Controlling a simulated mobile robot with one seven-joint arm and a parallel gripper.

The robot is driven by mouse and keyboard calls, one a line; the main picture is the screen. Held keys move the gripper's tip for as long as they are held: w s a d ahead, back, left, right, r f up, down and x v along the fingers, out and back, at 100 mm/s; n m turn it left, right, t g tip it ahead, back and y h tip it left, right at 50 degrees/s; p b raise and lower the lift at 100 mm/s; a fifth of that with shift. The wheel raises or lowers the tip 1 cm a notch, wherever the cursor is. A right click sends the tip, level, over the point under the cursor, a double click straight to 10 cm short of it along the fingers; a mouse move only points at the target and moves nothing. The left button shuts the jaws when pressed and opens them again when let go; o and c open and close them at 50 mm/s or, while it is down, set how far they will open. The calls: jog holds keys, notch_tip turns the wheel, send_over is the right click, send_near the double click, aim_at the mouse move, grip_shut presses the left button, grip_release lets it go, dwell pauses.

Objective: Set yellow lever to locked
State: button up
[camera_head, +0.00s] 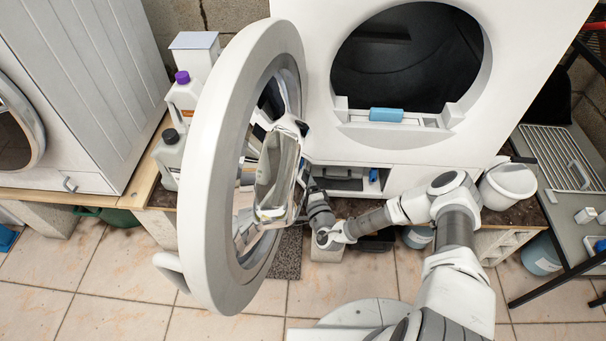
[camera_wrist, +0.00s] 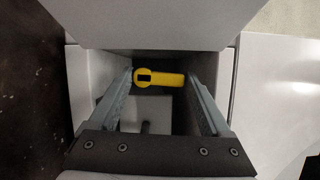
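The yellow lever (camera_wrist: 168,79) shows in the wrist view inside a dark recess with pale walls. It lies roughly level across the picture, its wider end with a dark slot at the left. My gripper (camera_wrist: 159,84) is open, one finger on each side of the lever in the picture. I cannot tell whether the fingertips reach as deep as the lever or touch it. In the head view my arm runs low to the plinth (camera_head: 400,178) under the white machine. The gripper is mostly hidden there behind the open door, and the lever cannot be seen.
The round machine door (camera_head: 207,190) stands open at the left of my forearm, close to it. A light blue block (camera_head: 386,115) sits at the drum opening's lower edge. Bottles (camera_head: 184,95) stand at the left, and a metal rack table (camera_head: 560,160) stands at the right.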

jog(key=c, duration=0.9)
jog(key=shift+c, duration=0.2)
jog(key=shift+m, duration=0.3)
jog(key=m, duration=0.1)
jog(key=m+t, duration=0.1)
jog(key=m, duration=0.1)
jog(key=shift+d+f+m+t, duration=0.3)
jog(key=shift+d+m+t, duration=0.05)
jog(key=shift+m+t, duration=0.05)
jog(key=m, duration=0.3)
jog(key=m+t+h+b, duration=0.1)
jog(key=shift+d+f, duration=0.25)
jog(key=shift+f, duration=0.1)
jog(key=m+b, duration=0.1)
jog(key=m+t+h, duration=0.1)
jog(key=m, duration=0.1)
jog(key=m+h+b, duration=0.1)
jog(key=m, duration=0.1)
jog(key=shift+f+t+b, duration=0.35)
jog(key=shift+t, duration=0.05)
jog(key=m+h, duration=0.1)
jog(key=m, duration=0.2)
jog(key=m+h+b, duration=0.1)
jog(key=m+h, duration=0.1)
jog(key=m, duration=0.2)
jog(key=shift+f+t+h, duration=0.2)
jog(key=shift+t+h, duration=0.1)
jog(key=shift+t, duration=0.1)
jog(key=shift+d+m, duration=0.1)
jog(key=shift+m, duration=0.2)
